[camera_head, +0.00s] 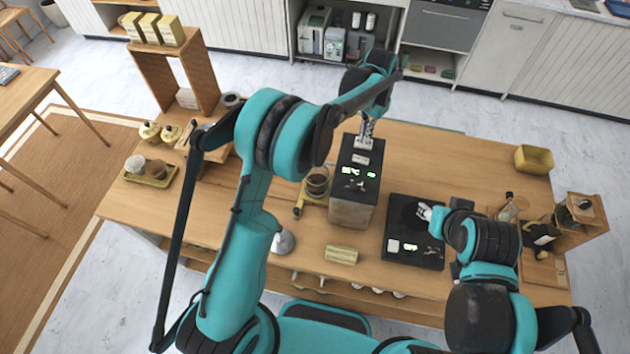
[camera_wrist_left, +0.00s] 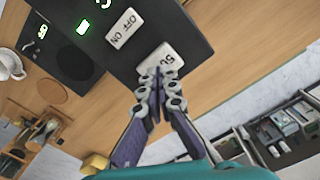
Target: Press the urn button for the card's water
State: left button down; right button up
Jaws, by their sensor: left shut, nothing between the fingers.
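The urn (camera_head: 352,206) is a box with a wooden lower front and a black top with green lit displays, standing mid-table. In the left wrist view its black top (camera_wrist_left: 185,32) carries a pale OFF/ON button (camera_wrist_left: 124,28) and a second pale button (camera_wrist_left: 163,60) marked "50", partly hidden by my fingers. My left gripper (camera_head: 367,132) is shut and empty at the urn's far end. In the left wrist view its fingertips (camera_wrist_left: 155,76) are at the edge of the "50" button; I cannot tell if they touch. My right gripper (camera_head: 425,212) is over a black panel. I cannot make out a card.
The black panel (camera_head: 398,254) lies right of the urn. A glass-topped stand (camera_head: 317,183) is close on the urn's left. A yellow bin (camera_head: 534,158) sits at the far right. A wooden shelf (camera_head: 205,75) rises at the far left.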

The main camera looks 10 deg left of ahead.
pick_arm(q)
jog(key=shift+f+b, duration=0.95)
jog(key=shift+f, duration=0.25)
jog(key=shift+r, duration=0.15)
jog(key=shift+r+p, duration=0.65)
jog(key=shift+r, duration=0.45)
dwell(1.1)
jog(key=shift+r+p, duration=1.35)
jog(key=shift+r, duration=1.15)
jog(key=shift+f, duration=0.15)
